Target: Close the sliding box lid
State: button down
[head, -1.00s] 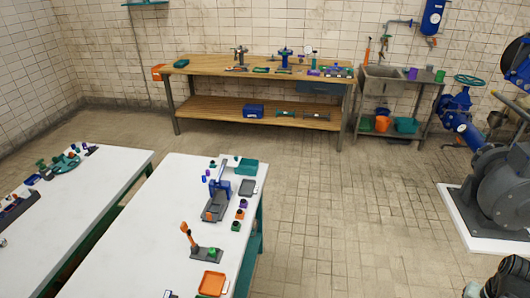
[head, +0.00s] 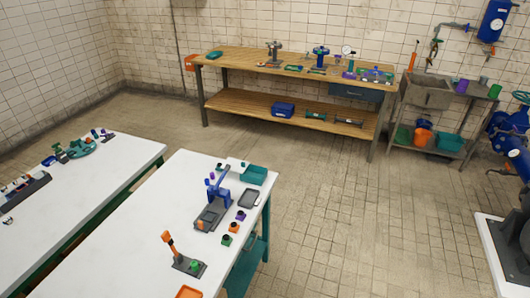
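I cannot make out a sliding box with its lid for certain at this distance. A blue box (head: 283,110) sits on the lower shelf of the wooden workbench (head: 262,104). A teal open container (head: 254,174) stands at the far end of the nearer white table (head: 130,245). A small teal item (head: 214,55) lies at the left end of the workbench top. Whether any of these has a sliding lid is too small to tell. My gripper is not in view.
A blue press (head: 216,200) and an orange-handled tool (head: 178,255) stand on the nearer table. Another white table (head: 75,190) is at left. A sink (head: 428,90) and a pump on a white plinth (head: 492,255) are at right. The tiled floor between (head: 345,205) is clear.

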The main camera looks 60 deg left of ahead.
aim_at(238, 167)
jog(key=i, duration=1.85)
jog(key=u, duration=4)
jog(key=i, duration=1.55)
